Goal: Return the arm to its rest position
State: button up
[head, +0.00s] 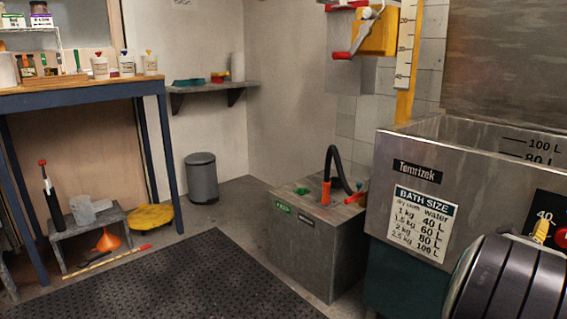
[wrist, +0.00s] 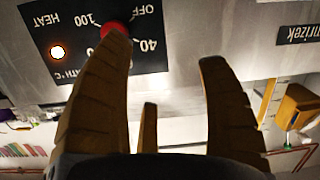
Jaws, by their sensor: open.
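My gripper (wrist: 163,48) is open in the wrist view, with nothing between its curved brown fingers. The left finger's tip overlaps a red knob (wrist: 116,27) on the black heat panel (wrist: 75,15), which appears upside down. I cannot tell whether the finger touches the knob. In the head view, my dark, rounded arm end covers the lower right corner in front of the steel bath (head: 385,180). A yellow finger tip shows above it, close to the red knob (head: 561,236). The rest of my gripper is hidden there.
The heat panel has a glowing lamp (wrist: 57,52). A grey box (head: 312,255) with a black hose (head: 334,160) stands left of the bath. A dark mat (head: 190,285) lies on open floor. A grey bin (head: 202,178) and a blue-framed bench (head: 80,95) stand farther left.

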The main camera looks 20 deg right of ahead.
jog(key=w+a+r+n+t+y+p, duration=0.15)
jog(key=w+a+r+y+p, duration=0.3)
jog(key=a, duration=0.45)
jog(key=w+a+r+n+y+p, duration=0.25)
jog(key=w+a+r+p, duration=0.2)
jog(key=a+p, duration=0.4)
jog(key=w+a+r+n+t+y+p, duration=0.15)
jog(key=w+a+r+p, duration=0.3)
jog(key=a, duration=0.45)
jog(key=s+a+r+n+g+y+p, duration=0.1)
jog(key=s+a+r+n+y+p, duration=0.1)
jog(key=s+a+r+p, duration=0.2)
jog(key=s+a+r+n+g+y+p, duration=0.2)
jog(key=s+a+r+p, duration=0.2)
jog(key=a+p, duration=0.5)
jog(key=s+a+r+n+g+y+p, duration=0.2)
jog(key=s+a+r+n+y+p, duration=0.1)
jog(key=a, duration=0.7)
jog(key=s+r+p, duration=0.1)
jog(key=s+p, duration=0.1)
jog(key=p, duration=0.1)
jog(key=shift+s, duration=0.4)
